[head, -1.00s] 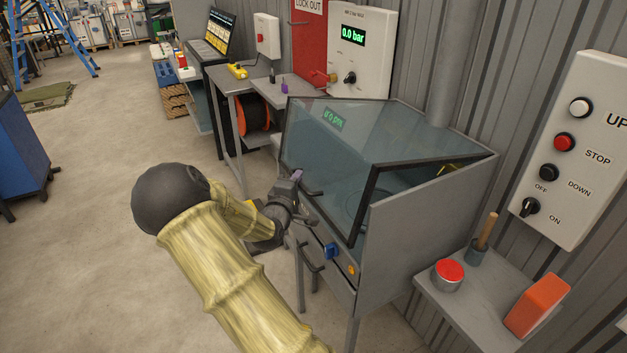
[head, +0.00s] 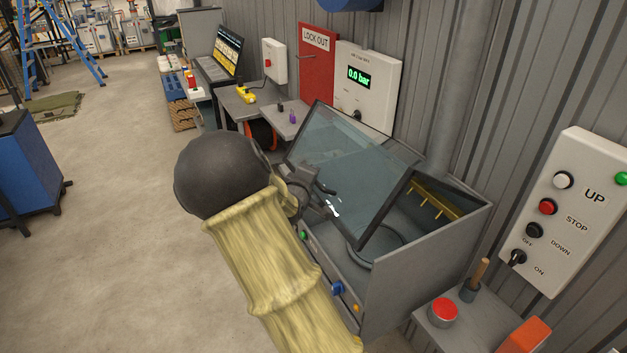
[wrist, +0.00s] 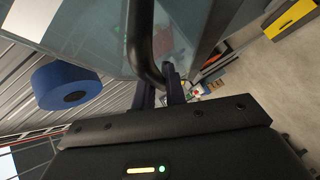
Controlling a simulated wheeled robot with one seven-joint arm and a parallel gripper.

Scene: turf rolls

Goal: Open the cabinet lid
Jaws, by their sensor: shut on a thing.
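The grey cabinet (head: 425,255) stands against the corrugated wall. Its dark-framed glass lid (head: 350,148) is raised at the front and tilted, with a wide gap above the box. Through the gap I see a yellow bar with nozzles (head: 436,200) and a dark ring inside. My gripper (head: 318,190) is at the lid's front edge, shut on the black lid handle. In the wrist view the curved handle (wrist: 146,45) runs down between the fingers of my gripper (wrist: 163,88), with the glass lid (wrist: 95,25) above. My arm hides part of the cabinet front.
A shelf at the lower right holds a red button (head: 443,311) and an orange block (head: 524,337). A control panel (head: 565,210) hangs above it. A bench (head: 240,103) and the pressure panel (head: 367,85) are behind.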

